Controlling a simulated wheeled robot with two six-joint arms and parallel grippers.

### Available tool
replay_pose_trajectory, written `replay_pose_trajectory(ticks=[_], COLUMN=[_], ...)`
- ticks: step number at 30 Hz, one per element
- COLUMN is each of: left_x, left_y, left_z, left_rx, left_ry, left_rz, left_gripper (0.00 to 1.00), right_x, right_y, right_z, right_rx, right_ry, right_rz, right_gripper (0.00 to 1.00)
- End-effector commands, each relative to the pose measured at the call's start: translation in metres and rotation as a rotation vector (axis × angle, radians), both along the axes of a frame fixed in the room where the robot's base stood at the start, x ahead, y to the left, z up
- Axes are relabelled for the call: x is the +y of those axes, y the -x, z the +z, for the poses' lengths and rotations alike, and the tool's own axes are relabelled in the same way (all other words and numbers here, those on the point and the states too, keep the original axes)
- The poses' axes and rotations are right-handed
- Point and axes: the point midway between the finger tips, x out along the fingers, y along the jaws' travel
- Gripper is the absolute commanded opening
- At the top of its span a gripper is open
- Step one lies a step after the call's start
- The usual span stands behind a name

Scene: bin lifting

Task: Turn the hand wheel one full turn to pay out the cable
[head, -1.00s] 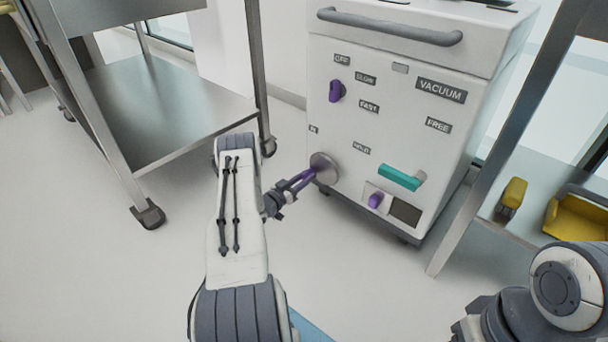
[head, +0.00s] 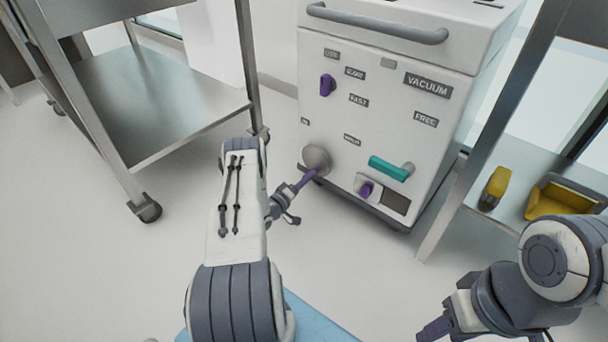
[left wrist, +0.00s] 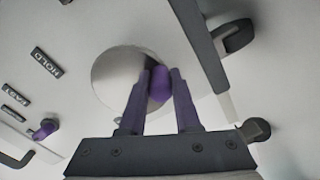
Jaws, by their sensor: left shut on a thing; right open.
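The hand wheel is a round grey disc (head: 318,157) low on the left of the white machine's front. Its purple crank knob (left wrist: 160,86) shows in the left wrist view, near the disc's edge. My left gripper (head: 308,178) is shut on this knob, with one purple finger on each side of it. In the head view the fingers hide most of the knob, at the disc's lower left. My right gripper (head: 432,328) is open and empty at the bottom right, partly cut off by the frame. No cable is visible.
The white machine (head: 385,110) also carries a teal handle (head: 388,169), a purple selector (head: 326,85) and a small purple knob (head: 366,189). A metal cart (head: 165,95) stands left. A shelf with yellow items (head: 560,198) stands right. The floor between is clear.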

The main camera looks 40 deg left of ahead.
Motion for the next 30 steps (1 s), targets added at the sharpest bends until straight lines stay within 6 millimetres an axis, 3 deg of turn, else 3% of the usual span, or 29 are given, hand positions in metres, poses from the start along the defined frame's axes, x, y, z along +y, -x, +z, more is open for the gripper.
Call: replay_pose_trajectory(ticks=[18,30], left_x=[-0.029,-0.037], left_y=[0.004,0.004], left_z=[0.008,0.013], left_rx=[0.048,0.063], left_ry=[0.558,0.750], left_rz=[0.001,0.000], left_gripper=[0.00,0.00], right_x=[0.000,0.000], right_y=[0.000,0.000], right_z=[0.025,0.033], right_rx=[0.000,0.000], right_ry=[0.000,0.000], right_rz=[0.000,0.000], right_gripper=[0.50,0.50])
